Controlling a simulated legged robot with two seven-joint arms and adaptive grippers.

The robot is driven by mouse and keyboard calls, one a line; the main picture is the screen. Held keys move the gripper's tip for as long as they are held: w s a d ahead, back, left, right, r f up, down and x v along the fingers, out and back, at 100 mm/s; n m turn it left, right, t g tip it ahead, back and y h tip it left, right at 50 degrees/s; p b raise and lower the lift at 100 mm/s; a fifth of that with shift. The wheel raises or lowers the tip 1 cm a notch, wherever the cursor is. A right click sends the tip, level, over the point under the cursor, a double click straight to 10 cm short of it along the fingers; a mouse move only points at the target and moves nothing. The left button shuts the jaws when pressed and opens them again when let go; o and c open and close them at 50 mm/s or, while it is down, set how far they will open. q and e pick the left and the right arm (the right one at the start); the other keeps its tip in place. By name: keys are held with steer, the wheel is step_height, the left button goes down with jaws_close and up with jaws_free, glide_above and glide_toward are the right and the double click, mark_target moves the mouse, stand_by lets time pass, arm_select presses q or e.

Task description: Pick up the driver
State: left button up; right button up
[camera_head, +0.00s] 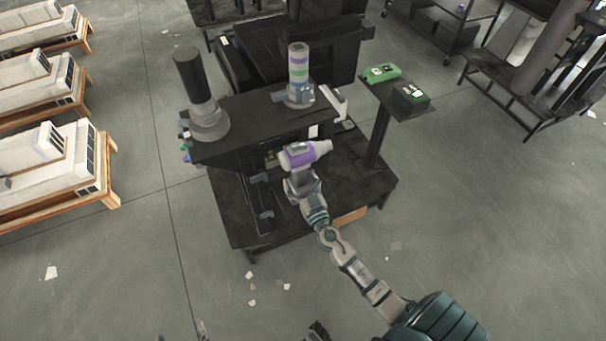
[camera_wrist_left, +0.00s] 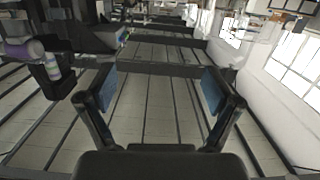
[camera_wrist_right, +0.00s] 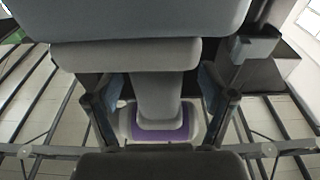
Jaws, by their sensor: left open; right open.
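The driver (camera_head: 303,154), a white and purple tool, is at the front edge of the dark workstation, with its narrow end to the right. My right gripper (camera_head: 294,172) is right at its near side and hides part of it. In the right wrist view, the open fingers of my right gripper (camera_wrist_right: 158,100) stand on either side of a grey stem of the driver (camera_wrist_right: 157,95), with a white and purple part beyond. I cannot tell whether they touch it. My left gripper (camera_wrist_left: 158,92) is open and empty, pointed at open floor.
The workstation carries a dark cylinder (camera_head: 193,75) and a striped column (camera_head: 298,65). A stand with a green device (camera_head: 381,73) and a dark green box (camera_head: 409,98) is to the right. Pallets with white units (camera_head: 45,150) line the left. The floor in front is mostly clear, with scraps.

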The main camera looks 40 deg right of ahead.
steer(key=shift+w+d+r, duration=0.1)
steer(key=shift+w+d, duration=0.15)
steer(key=shift+w, duration=0.25)
steer(key=shift+w+d+f, duration=0.15)
steer(key=shift+d+f, duration=0.05)
steer(key=shift+a+r, duration=0.1)
steer(key=shift+a, duration=0.1)
steer(key=c, duration=1.5)
steer(key=shift+d+r, duration=0.1)
jaws_close()
steer(key=shift+r, duration=0.1)
